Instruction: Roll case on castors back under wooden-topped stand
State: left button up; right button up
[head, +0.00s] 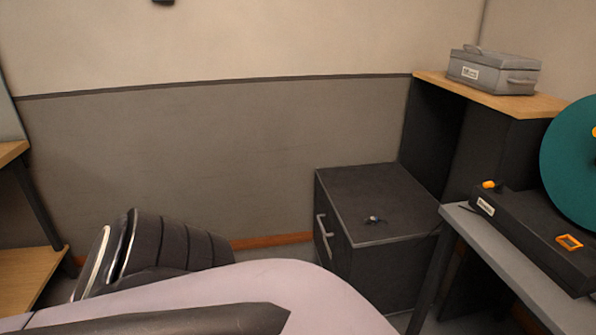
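A dark grey case (385,260) with a pale handle (323,238) on its left face stands on the floor right of centre in the head view. A small object (375,221) lies on its top. Its castors cannot be seen; its lower front is partly hidden by a pale part of my body. The wooden-topped stand (490,98) is behind and right of the case, with dark sides and a dark space below its top. The case stands out from the stand; whether they touch cannot be told. Neither of my grippers can be made out.
A grey box (495,72) sits on the stand. At right, a grey table (520,268) carries a black device (530,230) and a teal disc (570,155); its leg is close to the case. A wooden shelf (28,278) is at far left.

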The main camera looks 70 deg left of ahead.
aim_at(381, 261)
jog(key=u, duration=2)
jog(key=i+j+z, duration=0.3)
jog(key=i, duration=0.4)
jog(key=i+j+z, duration=0.35)
jog(key=i, duration=0.3)
jog(key=i+j+z, duration=0.3)
jog(key=i, duration=0.35)
jog(key=j, duration=0.1)
